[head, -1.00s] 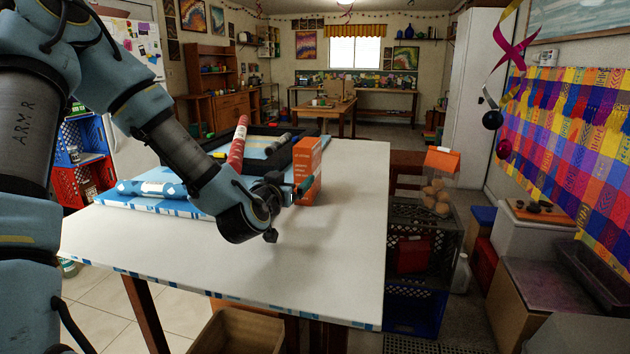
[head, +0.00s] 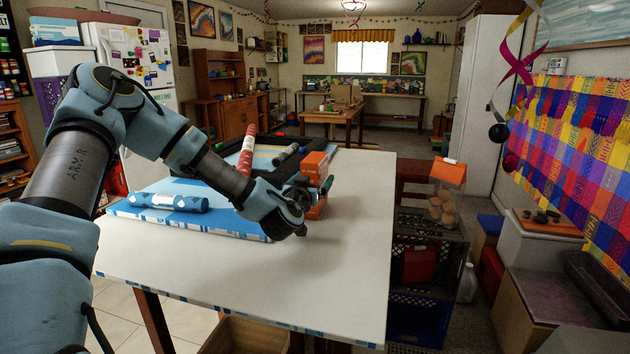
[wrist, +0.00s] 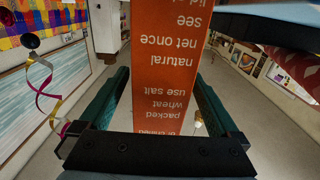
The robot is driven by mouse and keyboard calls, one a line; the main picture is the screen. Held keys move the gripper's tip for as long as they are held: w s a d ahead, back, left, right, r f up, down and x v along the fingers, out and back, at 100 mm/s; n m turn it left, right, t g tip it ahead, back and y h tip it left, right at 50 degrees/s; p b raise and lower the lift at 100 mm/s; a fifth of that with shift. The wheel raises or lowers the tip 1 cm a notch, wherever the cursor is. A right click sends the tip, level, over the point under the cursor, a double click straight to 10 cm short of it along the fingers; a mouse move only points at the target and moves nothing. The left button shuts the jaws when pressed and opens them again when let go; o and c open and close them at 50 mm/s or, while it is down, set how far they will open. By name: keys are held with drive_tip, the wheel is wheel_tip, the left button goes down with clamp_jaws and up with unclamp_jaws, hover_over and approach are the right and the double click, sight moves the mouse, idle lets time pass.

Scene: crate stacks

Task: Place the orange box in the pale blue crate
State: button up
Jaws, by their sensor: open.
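The orange box (head: 315,165) stands upright on the white table in the head view, near a black tray. In the wrist view its orange printed face (wrist: 170,50) fills the middle, with the lettering upside down. My gripper (head: 312,188) is at the box, and its arm reaches in from the left. In the wrist view my gripper (wrist: 166,85) is open, with one teal finger on each side of the box. I cannot tell whether either finger touches it. I cannot make out a pale blue crate in either view.
Black crates (head: 415,240) stand over a dark blue crate (head: 415,318) right of the table. The table's front is clear.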

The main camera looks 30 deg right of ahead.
drive_tip(key=shift+x, duration=0.85)
drive_tip(key=shift+c, duration=0.2)
clamp_jaws()
drive_tip(key=shift+r, duration=0.1)
